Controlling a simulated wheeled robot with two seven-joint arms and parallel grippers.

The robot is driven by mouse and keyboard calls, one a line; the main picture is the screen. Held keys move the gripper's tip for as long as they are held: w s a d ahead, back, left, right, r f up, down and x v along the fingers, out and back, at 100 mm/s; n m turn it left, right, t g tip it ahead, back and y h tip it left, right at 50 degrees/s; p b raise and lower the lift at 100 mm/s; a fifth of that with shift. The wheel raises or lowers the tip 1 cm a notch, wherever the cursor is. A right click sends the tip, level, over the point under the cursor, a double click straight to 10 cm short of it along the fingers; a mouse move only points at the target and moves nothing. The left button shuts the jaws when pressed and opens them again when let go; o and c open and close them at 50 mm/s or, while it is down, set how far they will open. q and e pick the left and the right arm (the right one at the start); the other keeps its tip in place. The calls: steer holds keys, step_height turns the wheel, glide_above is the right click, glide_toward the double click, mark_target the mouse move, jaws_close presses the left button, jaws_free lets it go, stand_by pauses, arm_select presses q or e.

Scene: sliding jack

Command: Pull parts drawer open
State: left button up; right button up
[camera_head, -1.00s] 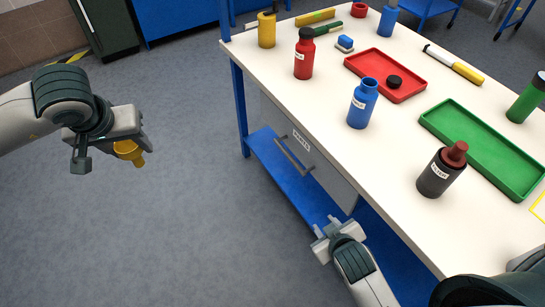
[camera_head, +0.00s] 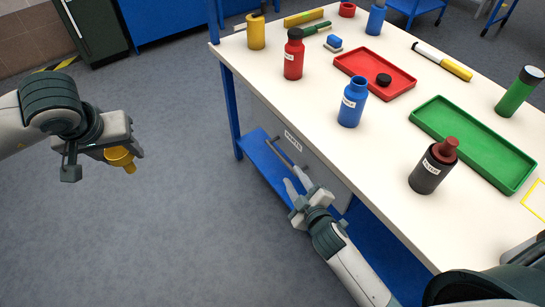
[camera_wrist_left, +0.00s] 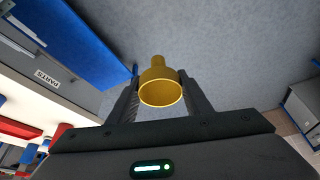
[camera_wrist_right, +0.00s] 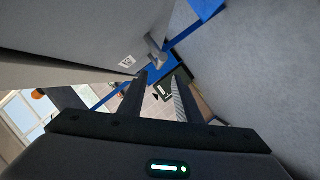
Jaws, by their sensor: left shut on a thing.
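The grey parts drawer (camera_head: 320,168), with a white "PARTS" label, sits under the white bench top and looks shut. Its bar handle (camera_head: 284,152) runs along the front, partly behind my right gripper. My right gripper (camera_head: 299,184) is at the near end of the handle with its fingers apart. In the right wrist view the handle (camera_wrist_right: 155,50) shows ahead of the fingertips, and nothing is between the fingers. My left gripper (camera_head: 108,155) is far left of the bench, shut on a yellow funnel-like part (camera_wrist_left: 160,88).
The bench top (camera_head: 395,130) carries a red bottle (camera_head: 293,58), a blue bottle (camera_head: 352,103), a dark bottle (camera_head: 432,168), a red tray (camera_head: 350,66) and a green tray (camera_head: 475,150). A blue lower shelf (camera_head: 262,162) lies below the drawer. Floor left of the bench is clear.

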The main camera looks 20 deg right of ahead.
mark_target(283, 161)
steer(key=shift+w, duration=0.1)
steer(key=x, duration=1.1)
steer(key=shift+w+f, duration=0.15)
steer(key=shift+w, duration=0.2)
jaws_close()
